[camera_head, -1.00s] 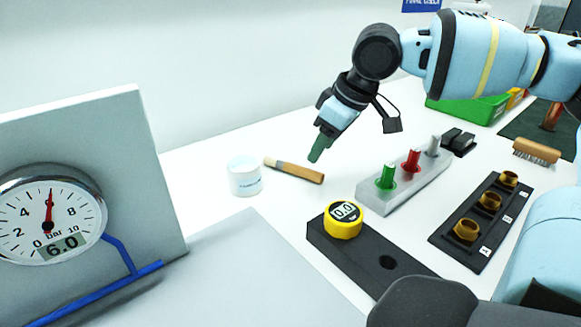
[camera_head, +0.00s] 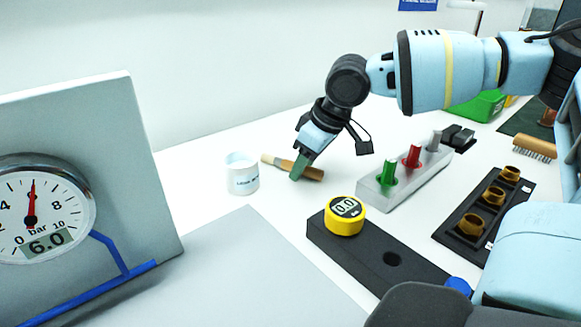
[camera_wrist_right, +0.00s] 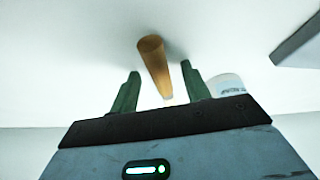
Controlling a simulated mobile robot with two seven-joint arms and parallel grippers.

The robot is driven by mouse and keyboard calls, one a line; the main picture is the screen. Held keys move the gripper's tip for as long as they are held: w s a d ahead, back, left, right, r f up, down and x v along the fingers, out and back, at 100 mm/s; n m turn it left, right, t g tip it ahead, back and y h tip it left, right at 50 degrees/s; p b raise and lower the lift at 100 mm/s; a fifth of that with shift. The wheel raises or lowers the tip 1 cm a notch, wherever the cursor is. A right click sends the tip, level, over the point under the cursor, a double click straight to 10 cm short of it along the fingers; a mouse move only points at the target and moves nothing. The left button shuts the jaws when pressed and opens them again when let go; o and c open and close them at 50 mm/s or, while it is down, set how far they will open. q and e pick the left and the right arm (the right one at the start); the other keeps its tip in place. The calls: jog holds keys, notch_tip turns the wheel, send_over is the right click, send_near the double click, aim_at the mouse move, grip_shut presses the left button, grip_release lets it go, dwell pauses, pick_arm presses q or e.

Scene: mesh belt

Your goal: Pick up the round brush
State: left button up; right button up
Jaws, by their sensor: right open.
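The round brush (camera_head: 312,173) lies on the white table beside a white cup. It has a brown wooden handle and a pale end toward the cup. My right gripper (camera_head: 299,166) points down over the handle and hides part of it in the head view. In the right wrist view the brush (camera_wrist_right: 154,62) shows between the two green fingers (camera_wrist_right: 160,90), which stand apart on either side of its line. The jaws are open, and I cannot tell how far above the brush the fingertips are. My left gripper is not in view.
The white cup (camera_head: 242,176) stands close left of the brush. A grey block (camera_head: 375,190) with green, red and grey pegs is to the right. A wide bristle brush (camera_head: 535,148) lies far right.

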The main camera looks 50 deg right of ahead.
jog(key=shift+c, duration=0.4)
grip_shut()
notch_tip(320, 180, up, 10)
jog(key=p, duration=0.1)
jog(key=shift+p, duration=0.4)
